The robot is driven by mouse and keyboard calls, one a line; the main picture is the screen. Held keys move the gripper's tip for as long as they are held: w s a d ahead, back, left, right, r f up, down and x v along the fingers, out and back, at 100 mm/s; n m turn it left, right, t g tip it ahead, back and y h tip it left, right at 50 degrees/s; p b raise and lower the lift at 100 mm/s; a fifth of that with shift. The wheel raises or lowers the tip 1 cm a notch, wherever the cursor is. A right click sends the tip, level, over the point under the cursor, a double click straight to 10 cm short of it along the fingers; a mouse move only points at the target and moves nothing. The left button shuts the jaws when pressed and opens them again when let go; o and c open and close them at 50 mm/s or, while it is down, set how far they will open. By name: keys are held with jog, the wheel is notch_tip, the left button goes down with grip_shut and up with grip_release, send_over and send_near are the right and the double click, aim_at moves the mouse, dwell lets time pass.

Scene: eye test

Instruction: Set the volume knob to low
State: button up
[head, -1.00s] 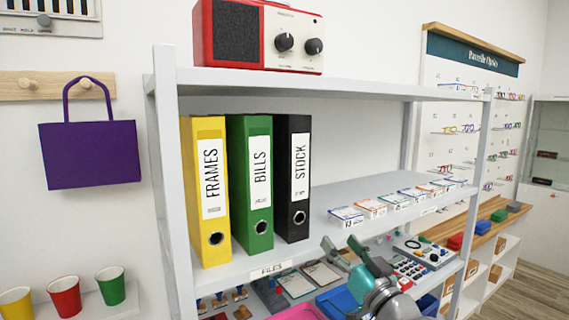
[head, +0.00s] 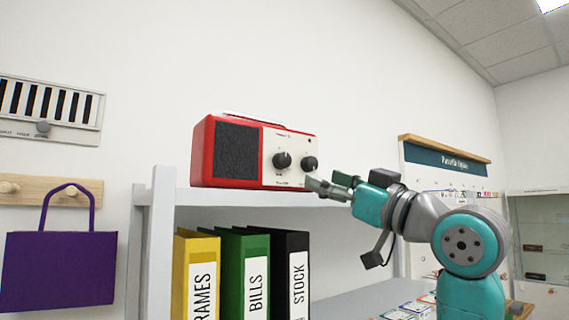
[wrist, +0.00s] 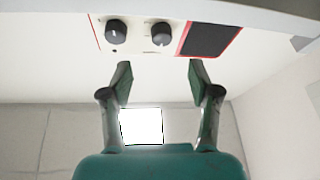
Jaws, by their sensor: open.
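A red radio (head: 226,152) with a cream front panel and a dark speaker grille stands on the top shelf. Its panel carries two dark round knobs, a left knob (head: 282,160) beside the grille and a right knob (head: 309,163). Their labels are too small to read, so I cannot tell which sets volume. My gripper (head: 318,187) is open and empty, by the radio's lower right corner. The wrist view looks upside down: the left knob (wrist: 161,35) and right knob (wrist: 116,32) appear beyond my open fingers (wrist: 160,70), apart from them.
The grey top shelf (head: 240,198) runs under the radio. Yellow (head: 183,250), green (head: 233,242) and black (head: 287,243) binders stand below it. A purple bag (head: 60,268) hangs at left. The wall above the radio is clear.

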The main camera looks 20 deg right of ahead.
aim_at(286, 160)
jog(key=x, duration=1.1)
jog(key=shift+s+a+r, duration=0.15)
jog(key=shift+s+r, duration=0.1)
jog(key=shift+r, duration=0.1)
jog(key=c, duration=1.2)
